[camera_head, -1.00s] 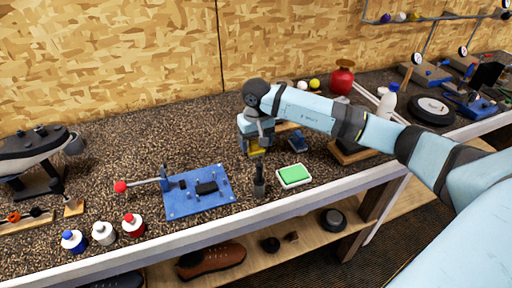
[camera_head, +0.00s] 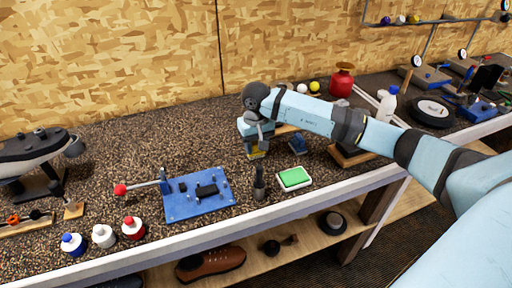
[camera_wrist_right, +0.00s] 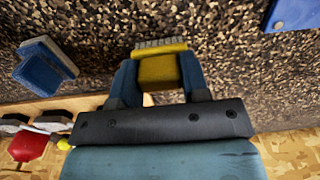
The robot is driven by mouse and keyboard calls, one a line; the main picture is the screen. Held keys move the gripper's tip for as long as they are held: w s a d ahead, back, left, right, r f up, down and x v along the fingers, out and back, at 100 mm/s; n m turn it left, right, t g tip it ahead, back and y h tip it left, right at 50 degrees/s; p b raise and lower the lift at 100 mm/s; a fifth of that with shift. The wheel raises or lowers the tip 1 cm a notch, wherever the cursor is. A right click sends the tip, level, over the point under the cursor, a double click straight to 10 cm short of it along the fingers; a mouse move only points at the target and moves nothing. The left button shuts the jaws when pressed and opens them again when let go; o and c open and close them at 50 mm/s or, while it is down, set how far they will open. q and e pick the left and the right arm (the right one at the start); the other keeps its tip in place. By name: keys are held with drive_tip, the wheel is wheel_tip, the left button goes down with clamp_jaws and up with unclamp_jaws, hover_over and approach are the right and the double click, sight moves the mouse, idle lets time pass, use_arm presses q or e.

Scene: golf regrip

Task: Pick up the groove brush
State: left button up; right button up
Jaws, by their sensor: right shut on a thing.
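The groove brush is a small yellow block with a strip of pale bristles (camera_wrist_right: 160,66). It shows in the right wrist view between the blue-grey fingers of my right gripper (camera_wrist_right: 158,78), which is shut on it. The wrist view does not clearly tell whether the brush still touches the bench. My left gripper is not in view.
A blue block (camera_head: 298,146) lies just right of my gripper. A green-topped white tray (camera_head: 294,177) and a dark upright holder (camera_head: 259,186) stand in front. A blue plate with a clamp (camera_head: 185,208) is front left.

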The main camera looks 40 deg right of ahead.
sight(256, 143)
wheel_tip(256, 143, up, 19)
drive_tip(key=b, duration=0.1)
drive_tip(key=shift+r, duration=0.2)
